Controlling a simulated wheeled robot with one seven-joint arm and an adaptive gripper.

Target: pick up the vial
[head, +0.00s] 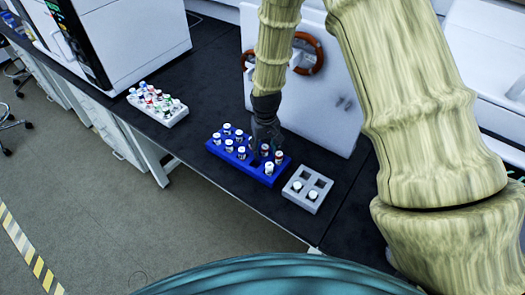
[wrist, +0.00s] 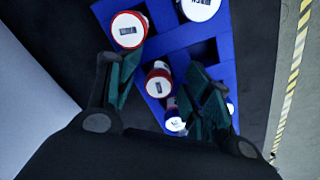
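Several white-topped vials stand in a blue rack (head: 214,149) on the dark bench. The rack also shows in the wrist view (wrist: 178,42). My gripper (head: 265,142) points down over the rack's right part in the head view. In the wrist view my gripper (wrist: 158,88) has its two dark green fingers spread apart. A vial with a red-rimmed white cap (wrist: 159,80) shows between them, and I cannot tell whether either finger touches it. Another red-rimmed vial (wrist: 128,30) stands beside the left finger. The right finger partly hides vials behind it.
A grey rack (head: 305,200) with two vials stands right of the blue rack, near the bench edge. A white rack (head: 172,116) of mixed vials stands farther left. White instruments (head: 130,40) and a white panel (head: 320,110) stand close behind the racks.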

